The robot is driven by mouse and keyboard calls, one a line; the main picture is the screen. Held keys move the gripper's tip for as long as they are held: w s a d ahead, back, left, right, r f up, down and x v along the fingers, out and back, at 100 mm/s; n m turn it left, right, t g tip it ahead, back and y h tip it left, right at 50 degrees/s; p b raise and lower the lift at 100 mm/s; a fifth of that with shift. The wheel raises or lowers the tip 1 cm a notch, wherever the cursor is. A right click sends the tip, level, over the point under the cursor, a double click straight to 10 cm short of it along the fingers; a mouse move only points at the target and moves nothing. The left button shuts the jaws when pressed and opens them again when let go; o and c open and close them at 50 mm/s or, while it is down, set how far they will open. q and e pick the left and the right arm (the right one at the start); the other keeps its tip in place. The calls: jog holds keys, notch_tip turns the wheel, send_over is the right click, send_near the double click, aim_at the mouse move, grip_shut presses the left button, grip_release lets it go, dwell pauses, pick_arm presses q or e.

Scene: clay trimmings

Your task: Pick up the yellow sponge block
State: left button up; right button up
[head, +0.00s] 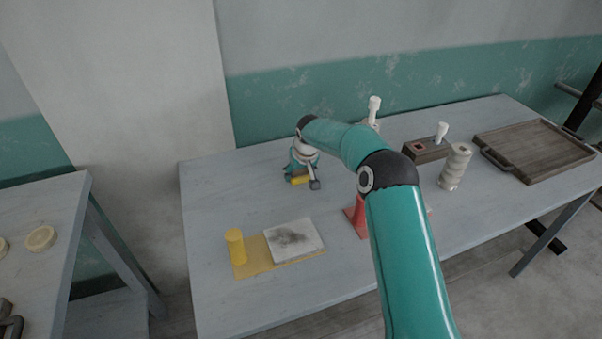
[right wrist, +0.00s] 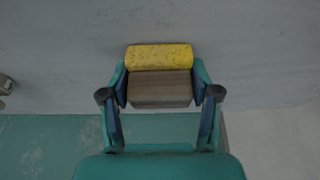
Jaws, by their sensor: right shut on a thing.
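The yellow sponge block (right wrist: 159,57) shows in the right wrist view as a speckled yellow piece with rounded ends, against a brown block-shaped part (right wrist: 160,88) that lies between my fingers. My right gripper (right wrist: 160,82) is shut on it, one finger on each side. My left gripper is not in view.
A yellow cylinder (head: 235,246) and a smudged white tile (head: 293,240) are on a yellow mat (head: 256,263) at the front left. My right arm partly hides a red object (head: 355,217). A ribbed beige stack (head: 455,167) and brown tray (head: 535,150) stand right on the grey table (head: 215,200).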

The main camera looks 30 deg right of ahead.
notch_tip(320, 180, up, 20)
jog(key=p, duration=0.3)
jog(key=shift+p, duration=0.35)
